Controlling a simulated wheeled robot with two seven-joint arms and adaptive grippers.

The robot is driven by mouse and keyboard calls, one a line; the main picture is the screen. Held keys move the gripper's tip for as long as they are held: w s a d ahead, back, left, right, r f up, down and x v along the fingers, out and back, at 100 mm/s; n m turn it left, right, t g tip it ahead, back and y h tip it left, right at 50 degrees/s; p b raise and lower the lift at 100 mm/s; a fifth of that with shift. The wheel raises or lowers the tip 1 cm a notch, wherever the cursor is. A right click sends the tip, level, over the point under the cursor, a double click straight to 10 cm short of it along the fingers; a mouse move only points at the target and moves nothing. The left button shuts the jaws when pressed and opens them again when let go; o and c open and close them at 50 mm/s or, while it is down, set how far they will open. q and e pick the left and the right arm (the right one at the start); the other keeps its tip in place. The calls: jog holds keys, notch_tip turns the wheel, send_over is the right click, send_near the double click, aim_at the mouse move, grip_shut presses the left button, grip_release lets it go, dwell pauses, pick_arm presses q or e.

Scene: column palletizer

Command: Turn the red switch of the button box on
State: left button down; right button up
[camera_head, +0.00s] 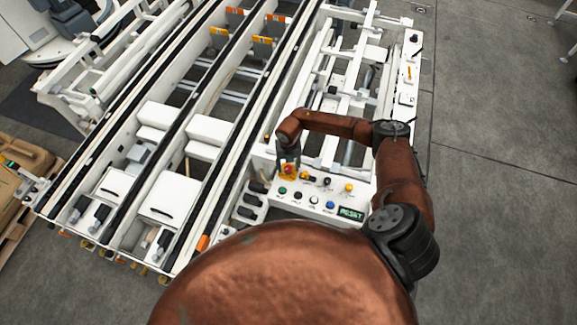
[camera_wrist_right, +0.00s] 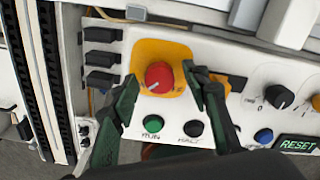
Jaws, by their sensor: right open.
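The button box (camera_wrist_right: 295,118) is a white panel with several knobs and buttons. Its red switch (camera_wrist_right: 159,77) is a round red knob on a yellow plate (camera_wrist_right: 178,50), and it also shows in the head view (camera_head: 289,170). My right gripper (camera_head: 288,158) is above this knob. In the right wrist view the right gripper (camera_wrist_right: 162,80) is open, with one finger at each side of the red knob. I cannot tell whether the fingers touch it. The lower part of the yellow plate is partly hidden by the fingers. My left gripper is not in view.
A green button (camera_wrist_right: 153,124), a black button (camera_wrist_right: 194,128) and a blue button (camera_wrist_right: 263,136) sit below the knob. A black rotary knob (camera_wrist_right: 278,97) and a RESET display (camera_wrist_right: 297,145) are to the right. Conveyor rails (camera_head: 190,120) run at the left; open floor (camera_head: 495,200) at the right.

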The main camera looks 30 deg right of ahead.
aim_at(289, 168)
notch_tip(289, 168, up, 12)
dwell(0.5)
jog(key=shift+s+d, duration=0.1)
dwell(0.4)
